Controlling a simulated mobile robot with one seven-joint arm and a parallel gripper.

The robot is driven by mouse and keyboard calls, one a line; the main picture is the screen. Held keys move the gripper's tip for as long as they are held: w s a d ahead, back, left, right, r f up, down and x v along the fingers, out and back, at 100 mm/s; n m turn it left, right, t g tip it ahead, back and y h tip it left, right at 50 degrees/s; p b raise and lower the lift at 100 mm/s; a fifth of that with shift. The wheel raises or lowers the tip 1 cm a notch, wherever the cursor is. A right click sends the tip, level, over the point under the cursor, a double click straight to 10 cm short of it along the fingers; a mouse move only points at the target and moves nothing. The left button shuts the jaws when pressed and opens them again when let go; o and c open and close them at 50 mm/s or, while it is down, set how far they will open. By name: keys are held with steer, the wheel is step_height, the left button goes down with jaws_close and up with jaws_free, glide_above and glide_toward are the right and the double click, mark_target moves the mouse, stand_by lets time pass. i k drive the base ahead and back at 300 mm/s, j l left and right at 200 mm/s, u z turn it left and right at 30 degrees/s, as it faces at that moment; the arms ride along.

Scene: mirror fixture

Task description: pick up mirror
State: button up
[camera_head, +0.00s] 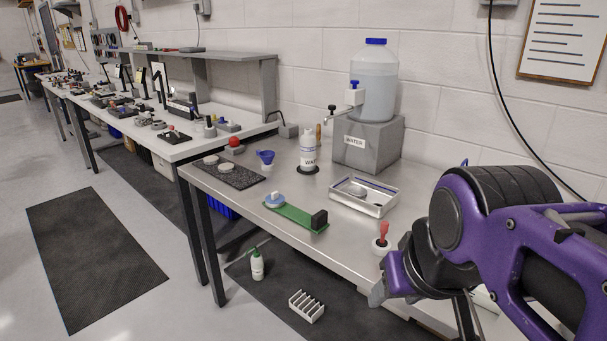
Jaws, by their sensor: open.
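No thing in view is plainly a mirror. A pale round disc (355,189) in a shallow metal tray (374,209) on the steel bench could be one, but I cannot tell. A green base (297,217) left of the tray carries a blue and white round piece (275,200) at one end and a black block (319,219) at the other. My gripper (385,285) is at the lower right, at the end of my purple arm, by the bench's front edge. It is open, with nothing seen in it, and partly hidden by my arm.
A red-handled stamp-like tool (382,238) stands close beside my gripper. A water jug (375,82) on a grey block (368,142) and a white bottle (308,150) stand behind. A dark plate (227,172) with white discs lies left. Bare steel shows between these things.

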mark_target(359, 192)
steer(key=i+j, duration=0.25)
steer(key=j, duration=0.15)
steer(key=i+j, duration=0.25)
steer(key=j, duration=0.15)
steer(key=i+j, duration=0.5)
steer(key=j, duration=0.25)
steer(key=i+j+z, duration=0.1)
steer(key=z, duration=0.3)
steer(key=j+z, duration=0.35)
steer(key=i, duration=0.05)
